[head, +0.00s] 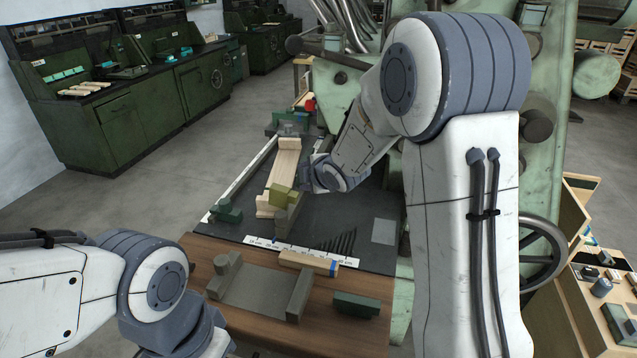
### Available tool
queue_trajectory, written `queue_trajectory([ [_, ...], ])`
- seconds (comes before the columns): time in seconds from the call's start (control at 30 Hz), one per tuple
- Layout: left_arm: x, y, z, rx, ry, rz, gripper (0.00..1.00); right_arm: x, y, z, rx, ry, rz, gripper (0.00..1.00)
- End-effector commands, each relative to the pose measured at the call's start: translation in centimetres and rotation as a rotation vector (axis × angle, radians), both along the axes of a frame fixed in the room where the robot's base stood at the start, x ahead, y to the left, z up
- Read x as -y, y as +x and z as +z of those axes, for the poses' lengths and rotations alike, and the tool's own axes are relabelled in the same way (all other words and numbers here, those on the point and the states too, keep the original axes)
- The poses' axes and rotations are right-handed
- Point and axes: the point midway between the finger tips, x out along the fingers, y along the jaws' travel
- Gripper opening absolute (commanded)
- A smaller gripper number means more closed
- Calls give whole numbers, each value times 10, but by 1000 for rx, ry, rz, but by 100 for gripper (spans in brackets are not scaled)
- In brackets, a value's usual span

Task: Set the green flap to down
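An olive-green angled piece (282,196), which may be the green flap, sits over the near end of a pale wooden board assembly (283,170). It looks tilted, but I cannot tell its exact setting. My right arm reaches in from the right, and its wrist is just right of the olive piece. My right gripper (297,197) is small and partly hidden there; I cannot tell whether its fingers are open or touch the piece. My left arm comes in at the lower left, its wrist low in front of the bench; the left gripper itself does not show.
A dark work mat (330,228) with a white ruler strip (300,251) lies on the bench. Nearer are a grey fixture (262,288), a wooden bar (308,263) and a dark green block (356,305). Another green block (226,212) is at the left edge. Green machinery stands behind.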

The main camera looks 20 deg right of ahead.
Motion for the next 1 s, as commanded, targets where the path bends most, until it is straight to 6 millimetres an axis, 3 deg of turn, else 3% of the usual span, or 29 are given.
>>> queue_trajectory([
  [0.03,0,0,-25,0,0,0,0,32,19,-30,74,-72,42,50],
  [0.1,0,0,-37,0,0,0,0,62,37,-42,175,-169,113,50],
  [0.2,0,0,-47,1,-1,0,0,93,48,-54,285,-275,182,50],
  [0.3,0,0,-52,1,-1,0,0,110,52,-59,350,-339,222,50],
  [0.47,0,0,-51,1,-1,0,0,116,62,-60,385,-372,244,50],
  [0.8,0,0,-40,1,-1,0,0,104,119,-77,383,-371,245,50],
  [1.0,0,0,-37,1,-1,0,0,100,143,-84,382,-369,242,50],
])
